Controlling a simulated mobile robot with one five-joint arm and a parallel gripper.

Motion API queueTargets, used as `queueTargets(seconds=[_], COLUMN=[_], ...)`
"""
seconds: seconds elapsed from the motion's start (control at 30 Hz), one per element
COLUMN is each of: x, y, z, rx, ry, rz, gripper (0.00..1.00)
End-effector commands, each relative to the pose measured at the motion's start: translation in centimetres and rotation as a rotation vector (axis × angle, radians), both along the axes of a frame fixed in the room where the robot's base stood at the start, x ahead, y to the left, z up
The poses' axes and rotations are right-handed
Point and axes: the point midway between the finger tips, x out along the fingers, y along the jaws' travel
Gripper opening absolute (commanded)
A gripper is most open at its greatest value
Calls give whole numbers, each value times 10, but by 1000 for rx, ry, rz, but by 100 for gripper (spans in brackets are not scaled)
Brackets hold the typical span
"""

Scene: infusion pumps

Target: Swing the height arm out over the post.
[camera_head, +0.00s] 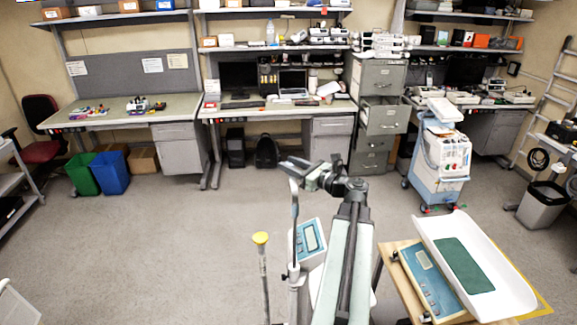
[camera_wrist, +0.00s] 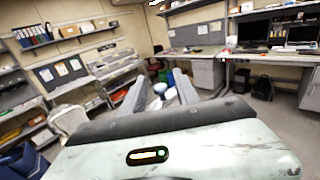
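A column scale with a blue-framed display (camera_head: 310,240) stands at the lower middle of the head view. A thin grey upright rod (camera_head: 295,225) rises beside the display, its top close to my gripper; I cannot tell for sure whether this is the height arm. A separate grey post (camera_head: 263,280) with a yellow cap (camera_head: 261,238) stands left of it. My gripper (camera_head: 292,168) is above the scale, pointing left. In the wrist view its two fingers (camera_wrist: 161,92) are apart, with no held object visible. Whether a finger touches the rod is unclear.
A wooden table (camera_head: 395,260) with a white baby scale tray (camera_head: 475,265) is at the right. A blue-white medical machine (camera_head: 440,160) stands behind it. Workbenches (camera_head: 280,108) line the back wall. Green and blue bins (camera_head: 112,172) are at the left. The middle floor is clear.

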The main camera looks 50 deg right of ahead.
Motion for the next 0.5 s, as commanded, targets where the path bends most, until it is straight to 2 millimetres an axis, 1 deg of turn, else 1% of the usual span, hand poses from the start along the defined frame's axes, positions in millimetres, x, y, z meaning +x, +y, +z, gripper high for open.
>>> queueTargets(seconds=[0.17, 0.2, 0.27, 0.3, 0.33, 0.5], x=[0, 0, 0, 0, 0, 0], y=[0, 0, 0, 0, 0, 1], z=[0, 0, 0, 0, 0, 0], rx=[0, 0, 0, 0, 0, 0], ry=[0, 0, 0, 0, 0, 0], rz=[0, 0, 0, 0, 0, 1], gripper=[37, 31, 15, 3, 0, 0])
